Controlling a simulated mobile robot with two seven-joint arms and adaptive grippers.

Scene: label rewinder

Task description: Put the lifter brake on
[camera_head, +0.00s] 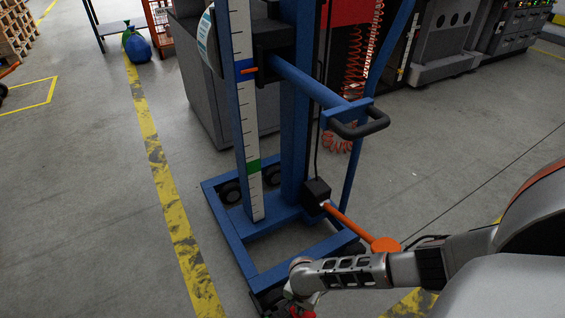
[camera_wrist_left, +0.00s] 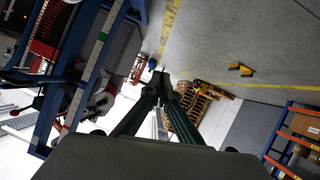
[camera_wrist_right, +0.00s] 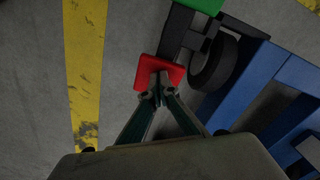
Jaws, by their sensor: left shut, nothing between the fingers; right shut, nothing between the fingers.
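The lifter is a blue wheeled frame (camera_head: 228,228) with an upright mast, a ruler strip and a black handle (camera_head: 360,126). In the right wrist view, a red pedal (camera_wrist_right: 150,68) and a green pedal (camera_wrist_right: 200,4) sit by a black caster wheel (camera_wrist_right: 213,65) at the frame's corner. My right gripper (camera_wrist_right: 160,88) is shut and empty, its tips overlapping the red pedal; I cannot tell whether they press on it. In the head view the right gripper (camera_head: 303,302) is low by the near frame corner. My left gripper (camera_wrist_left: 166,90) is shut and empty, away from the lifter.
An orange lever (camera_head: 350,224) sticks out from the lifter's base near my right arm. A yellow floor line (camera_head: 160,170) runs left of the lifter. Grey machines (camera_head: 440,45) stand behind. The floor at left is open. Pallets (camera_head: 14,30) lie far left.

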